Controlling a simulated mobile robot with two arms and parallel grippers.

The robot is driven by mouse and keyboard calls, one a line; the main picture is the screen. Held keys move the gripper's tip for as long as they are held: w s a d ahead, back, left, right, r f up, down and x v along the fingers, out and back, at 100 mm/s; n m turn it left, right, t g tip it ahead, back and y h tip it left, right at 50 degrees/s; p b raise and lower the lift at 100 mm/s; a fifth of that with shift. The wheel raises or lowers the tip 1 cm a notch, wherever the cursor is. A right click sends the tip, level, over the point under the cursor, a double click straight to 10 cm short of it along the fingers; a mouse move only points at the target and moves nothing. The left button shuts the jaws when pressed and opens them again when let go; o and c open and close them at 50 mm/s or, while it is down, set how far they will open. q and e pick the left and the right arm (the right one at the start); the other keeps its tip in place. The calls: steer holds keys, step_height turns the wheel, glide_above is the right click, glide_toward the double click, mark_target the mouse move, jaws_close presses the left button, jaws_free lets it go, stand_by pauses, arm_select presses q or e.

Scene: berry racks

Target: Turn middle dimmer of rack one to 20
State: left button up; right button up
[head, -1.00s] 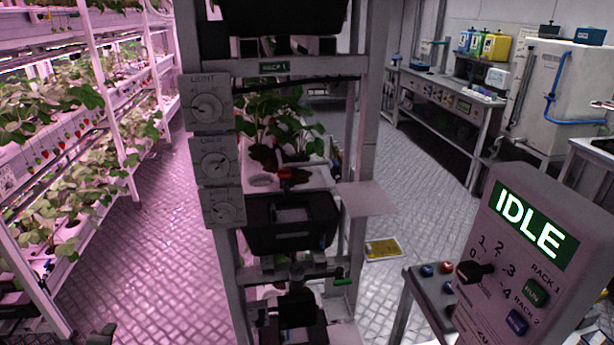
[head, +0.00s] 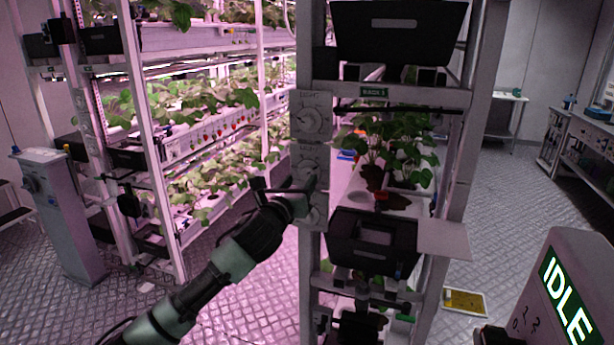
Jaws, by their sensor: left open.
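Rack one (head: 309,260) stands in the middle of the head view, with the label "RACK 1" on its crossbar. Three pale dimmer panels are stacked on its left post. The top dimmer (head: 310,120) shows clearly. The middle dimmer (head: 308,157) is just below it, its lower part partly covered by my left gripper (head: 299,184). My left gripper is open, in front of the middle and bottom panels. I cannot tell whether it touches a knob, or read the middle setting.
A black bin (head: 372,242) and strawberry plants (head: 390,145) sit in the rack, right of the dimmers. A control box (head: 560,295) reading "IDLE" stands at lower right. More planted racks (head: 215,125) are at the left. Open floor lies between.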

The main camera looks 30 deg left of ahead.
mark_target(308, 173)
arm_select(q)
steer(key=shift+w+r, duration=0.15)
steer(key=shift+w, duration=1.15)
steer(key=shift+w+a, duration=0.1)
steer(key=shift+a, duration=0.1)
arm_select(e)
steer(key=shift+d+r, duration=0.35)
steer(key=shift+d, duration=0.55)
arm_select(q)
jaws_close()
arm_select(e)
steer(key=shift+s, duration=0.1)
arm_select(q)
steer(key=shift+p, duration=0.35)
arm_select(e)
steer(key=shift+r, duration=0.15)
